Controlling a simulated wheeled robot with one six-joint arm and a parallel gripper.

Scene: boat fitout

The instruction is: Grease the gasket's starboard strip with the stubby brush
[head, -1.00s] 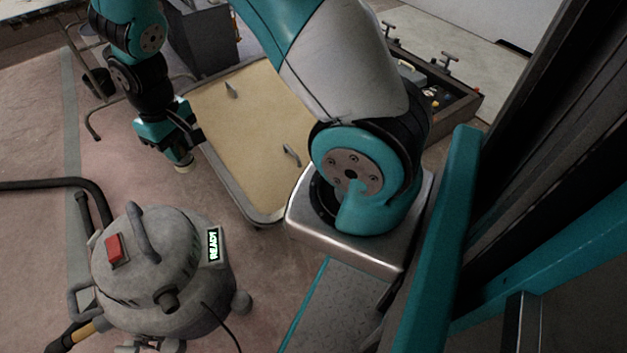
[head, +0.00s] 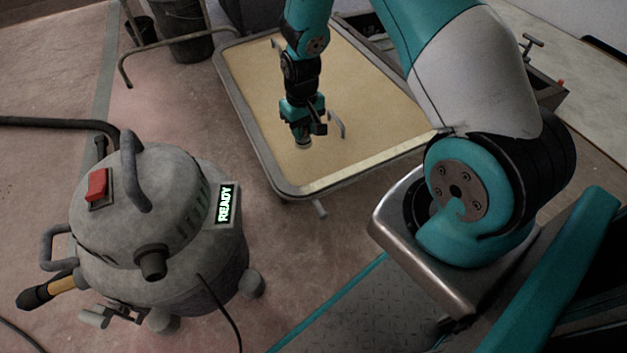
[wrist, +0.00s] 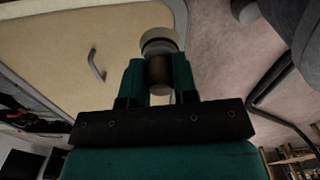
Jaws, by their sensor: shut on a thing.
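My gripper (head: 302,134) is shut on the stubby brush (head: 303,146), a short round thing with a pale end. In the wrist view the gripper (wrist: 157,75) grips its brown middle, and the brush's pale round head (wrist: 159,42) points away from my jaws. In the head view the brush is over the near part of a cream panel (head: 262,95) with a grey rounded rim; I cannot tell if it touches. The panel also shows in the wrist view (wrist: 60,50). I cannot make out the gasket or its starboard strip for sure.
A grey vacuum (head: 150,230) with a red switch and a READY sign stands on the floor at the left. A small handle (head: 337,124) stands up from the panel close to my gripper. A dark bucket (head: 185,35) is behind the panel. Floor between vacuum and panel is clear.

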